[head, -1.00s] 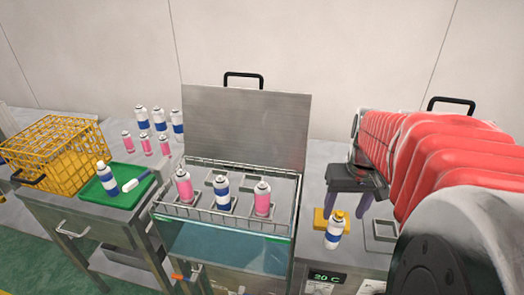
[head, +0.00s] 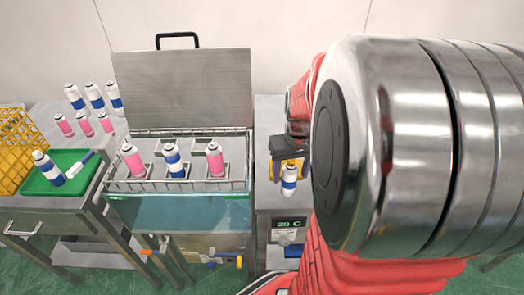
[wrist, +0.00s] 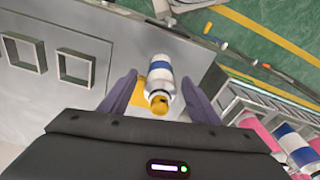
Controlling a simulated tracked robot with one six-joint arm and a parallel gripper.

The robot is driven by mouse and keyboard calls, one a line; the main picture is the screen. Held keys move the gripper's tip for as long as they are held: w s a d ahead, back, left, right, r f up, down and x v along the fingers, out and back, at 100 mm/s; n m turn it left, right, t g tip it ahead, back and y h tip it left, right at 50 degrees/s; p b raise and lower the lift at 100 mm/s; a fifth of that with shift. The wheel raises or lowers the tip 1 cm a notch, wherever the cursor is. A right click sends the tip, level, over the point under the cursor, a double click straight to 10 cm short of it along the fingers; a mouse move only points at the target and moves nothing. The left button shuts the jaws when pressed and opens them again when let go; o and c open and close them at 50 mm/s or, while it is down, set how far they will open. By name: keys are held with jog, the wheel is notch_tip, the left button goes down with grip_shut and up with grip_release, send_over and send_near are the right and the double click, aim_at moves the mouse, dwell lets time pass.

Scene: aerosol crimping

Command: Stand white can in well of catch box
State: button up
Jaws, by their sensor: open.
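A white can (head: 289,182) with a blue band and a yellow-orange top stands on the steel bench right of the water tank. In the wrist view the can (wrist: 160,82) is between my open jaws, beside a yellow block. My gripper (wrist: 159,78) has a purple finger on each side of the can, and I see no clear grip on it. In the head view my gripper (head: 289,158) is just above and behind the can, partly hidden by my arm. Two square frames (wrist: 75,68) show on the bench in the wrist view; I cannot tell which part is the catch box.
The water tank (head: 180,215), with its lid up, holds a rack with two pink cans and a blue-banded can. At left are a green tray (head: 40,185), a yellow crate (head: 12,150) and several standing cans. The arm hides the right side.

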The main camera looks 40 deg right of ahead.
jog(key=shift+w+f, duration=0.15)
jog(key=shift+f, duration=1)
jog(key=shift+c, duration=0.7)
jog(key=c, duration=1.2)
jog(key=shift+r, duration=5.05)
